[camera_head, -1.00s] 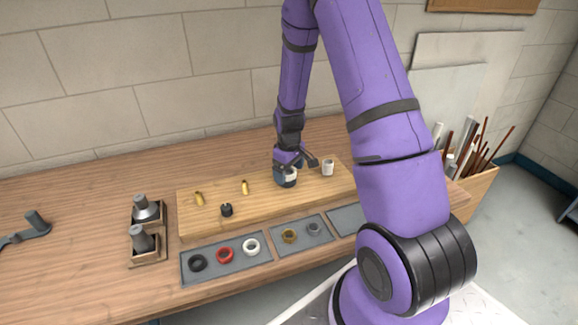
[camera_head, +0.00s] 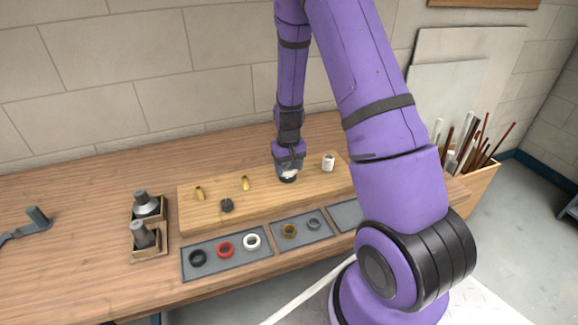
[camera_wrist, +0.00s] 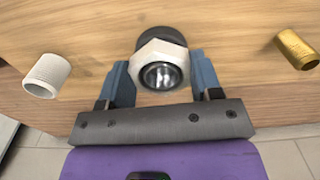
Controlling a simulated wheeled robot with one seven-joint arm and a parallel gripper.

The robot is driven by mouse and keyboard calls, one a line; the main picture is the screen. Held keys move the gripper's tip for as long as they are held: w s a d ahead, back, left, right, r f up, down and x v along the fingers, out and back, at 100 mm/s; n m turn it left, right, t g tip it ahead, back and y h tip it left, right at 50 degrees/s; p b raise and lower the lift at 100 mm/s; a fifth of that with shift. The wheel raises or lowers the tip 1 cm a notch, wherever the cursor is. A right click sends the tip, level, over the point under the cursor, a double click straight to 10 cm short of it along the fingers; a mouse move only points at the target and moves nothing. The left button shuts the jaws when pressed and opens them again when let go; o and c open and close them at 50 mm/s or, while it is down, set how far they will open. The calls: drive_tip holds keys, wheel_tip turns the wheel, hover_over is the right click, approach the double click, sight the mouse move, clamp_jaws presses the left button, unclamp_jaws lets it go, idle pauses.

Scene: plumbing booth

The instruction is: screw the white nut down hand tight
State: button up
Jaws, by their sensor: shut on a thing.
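The white hex nut (camera_wrist: 138,64) sits around an upright stub, over a black base (camera_wrist: 158,34), on the wooden board (camera_head: 270,203). A round metal end (camera_wrist: 162,76) shows in the nut's opening. My gripper (camera_wrist: 160,64) is shut on the nut, with one blue finger on each side of it. In the head view my gripper (camera_head: 288,168) is above the board, and the nut (camera_head: 288,174) shows only as a small pale patch beneath it. How far down the thread the nut sits cannot be told.
A white threaded pipe (camera_head: 328,163) stands right of my gripper; brass stubs (camera_head: 245,184) and a black fitting (camera_head: 227,205) stand left. Trays at the front hold loose rings, including a red one (camera_head: 225,250). Two grey-topped tools (camera_head: 143,236) sit in wooden holders at left.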

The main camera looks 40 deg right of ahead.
drive_tip(key=m, duration=0.6)
drive_tip(key=shift+w+a+f, duration=0.1)
drive_tip(key=shift+a, duration=0.05)
drive_tip(key=m, duration=0.6)
drive_tip(key=shift+w+f, duration=0.1)
drive_tip(key=o, duration=1.2)
drive_tip(key=shift+r, duration=2.55)
drive_tip(key=shift+c, duration=0.2)
